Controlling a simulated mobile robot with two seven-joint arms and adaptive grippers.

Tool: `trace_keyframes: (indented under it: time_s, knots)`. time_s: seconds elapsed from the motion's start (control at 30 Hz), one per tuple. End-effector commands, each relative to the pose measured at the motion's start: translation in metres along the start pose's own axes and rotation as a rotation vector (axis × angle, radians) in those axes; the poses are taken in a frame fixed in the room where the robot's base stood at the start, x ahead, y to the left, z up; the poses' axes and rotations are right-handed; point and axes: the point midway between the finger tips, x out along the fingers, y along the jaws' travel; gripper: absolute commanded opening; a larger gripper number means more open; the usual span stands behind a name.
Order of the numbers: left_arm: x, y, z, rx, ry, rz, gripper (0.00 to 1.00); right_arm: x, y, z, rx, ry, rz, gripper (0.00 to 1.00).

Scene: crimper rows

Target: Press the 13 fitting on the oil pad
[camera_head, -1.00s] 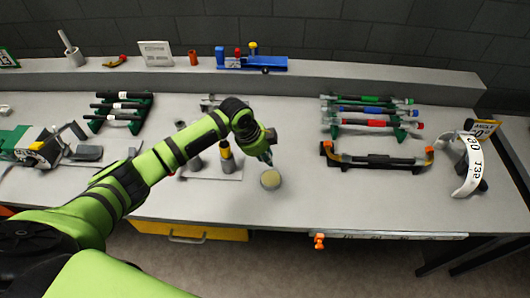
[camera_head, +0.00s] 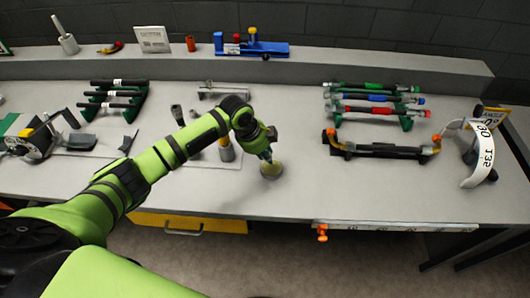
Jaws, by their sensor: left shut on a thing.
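My left arm reaches across the bench from the left. Its gripper (camera_head: 267,157) is shut on a small fitting that is mostly hidden by the fingers; its number cannot be read. The round, tan oil pad (camera_head: 271,171) is right under the fingertips near the front of the bench. The fingertips overlap the pad in the picture, and I cannot tell whether the fitting touches it. My right gripper is not in view.
Grey fittings (camera_head: 177,114) stand on a board left of the pad, partly behind my arm. A hose rack (camera_head: 375,105) and a black holder (camera_head: 385,151) are on the right. A curved numbered gauge (camera_head: 482,155) stands at the far right.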

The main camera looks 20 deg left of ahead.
Motion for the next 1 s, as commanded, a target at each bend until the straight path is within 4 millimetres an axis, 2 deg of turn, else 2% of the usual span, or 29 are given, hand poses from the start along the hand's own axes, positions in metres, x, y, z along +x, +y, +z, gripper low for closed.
trace_keyframes:
  time_s: [1.0]
  knots:
    - [0.0075, 0.0021, 0.0011, 0.0, 0.0, 0.0, 0.0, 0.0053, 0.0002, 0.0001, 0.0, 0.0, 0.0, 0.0]
